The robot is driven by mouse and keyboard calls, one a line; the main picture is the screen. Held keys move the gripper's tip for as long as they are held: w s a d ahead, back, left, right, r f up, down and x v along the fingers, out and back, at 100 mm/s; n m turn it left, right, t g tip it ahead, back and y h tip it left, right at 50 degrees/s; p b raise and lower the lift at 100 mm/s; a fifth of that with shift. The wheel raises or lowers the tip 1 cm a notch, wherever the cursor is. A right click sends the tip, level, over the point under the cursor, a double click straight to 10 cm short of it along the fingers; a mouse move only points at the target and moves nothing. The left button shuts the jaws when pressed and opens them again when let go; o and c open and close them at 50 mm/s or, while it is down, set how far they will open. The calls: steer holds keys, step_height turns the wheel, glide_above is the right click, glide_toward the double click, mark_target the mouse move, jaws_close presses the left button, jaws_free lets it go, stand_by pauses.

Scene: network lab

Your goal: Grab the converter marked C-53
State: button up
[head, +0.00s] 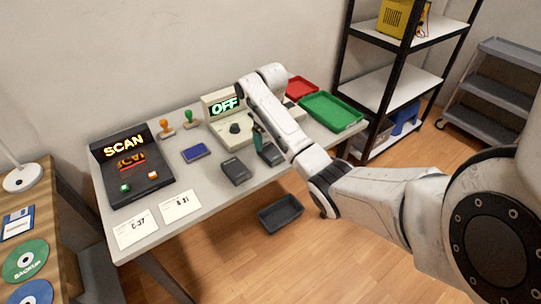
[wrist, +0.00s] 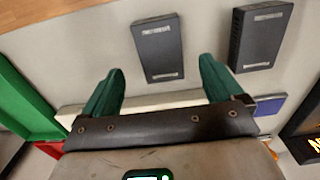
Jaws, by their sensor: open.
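Two dark grey box-shaped converters lie on the table. The left one in the head view (head: 235,171) shows on the right in the wrist view (wrist: 262,35). The other, in the head view (head: 271,154), is right beside my gripper and shows in the wrist view (wrist: 158,48) just beyond the gap between my fingers. Both carry small pale labels that I cannot read, so I cannot tell which is C-53. My gripper (wrist: 160,82) has its green fingers apart with nothing between them; in the head view (head: 258,138) the arm partly hides it.
A scanner (head: 133,164), blue pad (head: 195,152), two stamps and a device reading OFF (head: 226,106) share the table. Two paper cards (head: 136,229) lie at its front left. Red (head: 301,88) and green (head: 331,112) trays are at right. A dark bin (head: 281,213) is on the floor.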

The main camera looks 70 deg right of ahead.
mark_target(271, 151)
steer(key=shift+f, duration=2.95)
steer(key=shift+c, duration=0.2)
steer(key=shift+r, duration=0.1)
steer(key=c, duration=1.2)
